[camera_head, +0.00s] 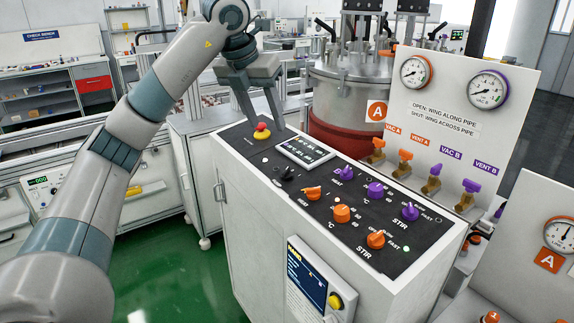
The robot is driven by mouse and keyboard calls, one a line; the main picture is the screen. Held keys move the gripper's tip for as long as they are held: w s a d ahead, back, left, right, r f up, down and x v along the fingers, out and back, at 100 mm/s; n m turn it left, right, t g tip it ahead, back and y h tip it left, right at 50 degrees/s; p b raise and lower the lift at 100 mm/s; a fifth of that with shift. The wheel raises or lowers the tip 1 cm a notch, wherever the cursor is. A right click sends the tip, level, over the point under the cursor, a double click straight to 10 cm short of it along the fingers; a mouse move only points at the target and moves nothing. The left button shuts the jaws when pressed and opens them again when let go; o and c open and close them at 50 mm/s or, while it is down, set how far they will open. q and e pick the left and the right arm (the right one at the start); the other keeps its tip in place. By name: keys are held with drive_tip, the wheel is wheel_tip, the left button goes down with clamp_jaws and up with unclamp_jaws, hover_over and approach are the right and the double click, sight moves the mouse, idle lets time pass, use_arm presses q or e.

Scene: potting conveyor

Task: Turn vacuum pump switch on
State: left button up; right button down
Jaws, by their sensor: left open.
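The sloping black control panel (330,226) tops a white cabinet in the middle. A small black knob (285,173) sits at its left edge, below the grey display (303,151). It may be the pump switch, but its label is too small to read. My left gripper (265,124) is open and points down over the far left corner of the panel. Its fingers stand around or just behind the red and yellow stop button (262,132); I cannot tell whether they touch it. The black knob lies nearer and a little right of the gripper. My right gripper is out of view.
Orange knobs (342,213) and purple knobs (375,190) fill the panel's middle and right. A white board with gauges (416,72) and valve handles stands behind on the right. A steel vessel (350,90) is behind the panel. A blue screen (306,278) is on the cabinet front.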

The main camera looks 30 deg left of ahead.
use_arm(q)
drive_tip(key=p, duration=0.2)
approach(285, 170)
drive_tip(key=p+x, duration=0.2)
drive_tip(key=x, duration=0.5)
drive_tip(key=shift+d+f, duration=0.1)
drive_tip(key=shift+f, duration=0.1)
drive_tip(key=shift+w+f, duration=0.25)
drive_tip(key=shift+f, duration=0.25)
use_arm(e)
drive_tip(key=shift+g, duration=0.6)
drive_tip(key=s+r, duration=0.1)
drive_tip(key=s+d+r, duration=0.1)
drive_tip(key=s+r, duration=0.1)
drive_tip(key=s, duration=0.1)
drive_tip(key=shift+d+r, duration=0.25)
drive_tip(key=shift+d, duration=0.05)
use_arm(q)
drive_tip(key=shift+c, duration=0.4)
drive_tip(key=c, duration=1)
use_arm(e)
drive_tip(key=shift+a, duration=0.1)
